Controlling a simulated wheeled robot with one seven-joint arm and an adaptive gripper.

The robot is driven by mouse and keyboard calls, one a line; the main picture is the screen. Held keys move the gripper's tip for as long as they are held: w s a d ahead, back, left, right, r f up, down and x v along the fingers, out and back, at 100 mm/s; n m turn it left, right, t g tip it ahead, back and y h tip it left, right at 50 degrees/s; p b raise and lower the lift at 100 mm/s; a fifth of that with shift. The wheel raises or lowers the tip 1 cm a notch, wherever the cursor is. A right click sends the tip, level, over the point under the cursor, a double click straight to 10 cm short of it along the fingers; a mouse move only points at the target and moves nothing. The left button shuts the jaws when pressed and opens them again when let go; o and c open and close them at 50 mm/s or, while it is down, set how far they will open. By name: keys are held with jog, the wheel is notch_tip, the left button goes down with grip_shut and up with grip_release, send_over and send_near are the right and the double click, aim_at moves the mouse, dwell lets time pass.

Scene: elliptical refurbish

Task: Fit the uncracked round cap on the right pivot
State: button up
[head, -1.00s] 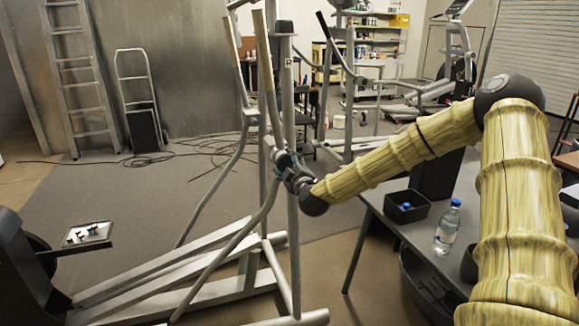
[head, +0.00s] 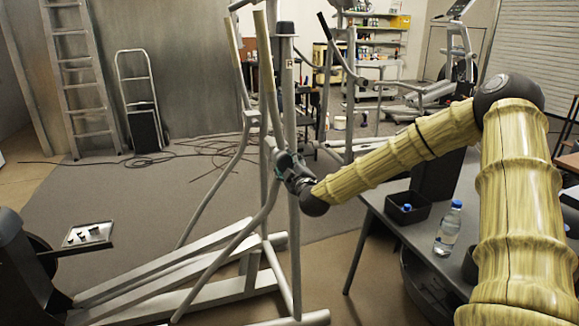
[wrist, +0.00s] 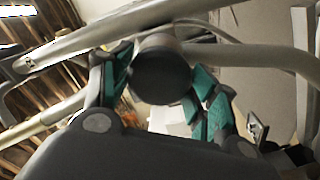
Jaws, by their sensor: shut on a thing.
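A dark round cap (wrist: 160,72) is between the teal-padded fingers of my gripper (wrist: 160,85) in the wrist view. The gripper is shut on it. I see no crack on the part that shows. Grey tubes of the elliptical (wrist: 270,57) run right behind the cap; whether the cap touches them or sits on a pivot I cannot tell. In the head view my gripper (head: 287,163) is at the elliptical's upright tubes (head: 293,210), about mid-height, at the right-hand lever. The cap and the pivot are hidden there by the gripper.
A table on the right holds a black bin (head: 407,208) with a blue item and a water bottle (head: 449,228). Open floor lies left of the levers.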

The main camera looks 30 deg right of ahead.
jog(key=shift+w+d, duration=0.1)
jog(key=shift+w, duration=0.4)
dwell(0.7)
jog(key=o, duration=1.4)
jog(key=v, duration=1.2)
jog(key=shift+f, duration=0.1)
